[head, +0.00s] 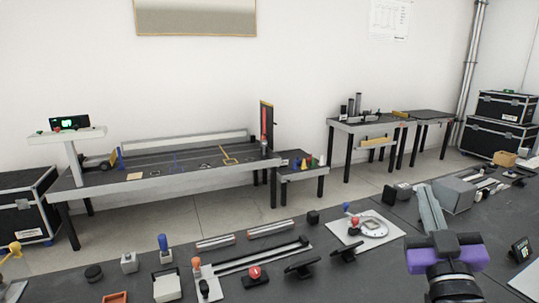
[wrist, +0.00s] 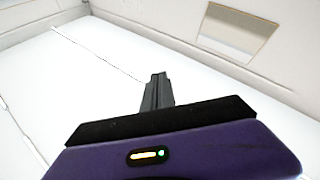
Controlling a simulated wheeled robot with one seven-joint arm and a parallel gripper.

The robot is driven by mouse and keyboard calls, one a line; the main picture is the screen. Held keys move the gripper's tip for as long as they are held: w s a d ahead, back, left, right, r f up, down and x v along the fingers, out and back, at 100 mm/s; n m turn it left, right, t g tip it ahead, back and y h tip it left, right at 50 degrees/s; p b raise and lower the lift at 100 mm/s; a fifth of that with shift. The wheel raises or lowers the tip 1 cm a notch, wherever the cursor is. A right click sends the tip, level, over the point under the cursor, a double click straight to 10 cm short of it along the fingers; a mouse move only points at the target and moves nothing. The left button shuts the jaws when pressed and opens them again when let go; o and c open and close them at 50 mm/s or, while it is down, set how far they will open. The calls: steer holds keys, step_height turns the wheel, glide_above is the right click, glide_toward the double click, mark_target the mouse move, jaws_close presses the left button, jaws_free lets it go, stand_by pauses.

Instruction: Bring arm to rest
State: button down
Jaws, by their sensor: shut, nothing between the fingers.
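My gripper (head: 425,190) is at the lower right of the head view, with its purple body and dark wrist in front of the bench. Its grey fingers point up and away from me. In the wrist view, the gripper (wrist: 158,77) shows its dark fingers together above the purple housing. The gripper is shut and empty. Only bare white surfaces and a framed panel (wrist: 234,32) lie beyond the fingers, and they touch nothing there.
A dark bench (head: 330,280) spans the foreground with a red button (head: 254,272), a white board with a round device (head: 372,228) and a grey box (head: 453,195) near my gripper. A long table (head: 180,178) and black cases (head: 498,138) stand behind.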

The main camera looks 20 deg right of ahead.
steer(key=s+a+f+n+t+y, duration=0.1)
steer(key=s+a+f+n+y, duration=0.25)
steer(key=a+f+y, duration=0.35)
steer(key=s+a+f+n+y, duration=0.35)
steer(key=s+a+f, duration=0.2)
steer(key=a, duration=0.35)
steer(key=s+a+f+m+g, duration=0.2)
steer(key=s+a+f+g, duration=0.1)
steer(key=s+f, duration=0.4)
steer(key=s+a+f+m+g, duration=0.2)
steer(key=s+f, duration=0.5)
steer(key=s, duration=0.6)
steer(key=a+g+y, duration=0.1)
steer(key=a, duration=0.1)
steer(key=shift+s+a+f, duration=0.2)
steer(key=shift+s+a, duration=0.05)
steer(key=shift+a, duration=0.15)
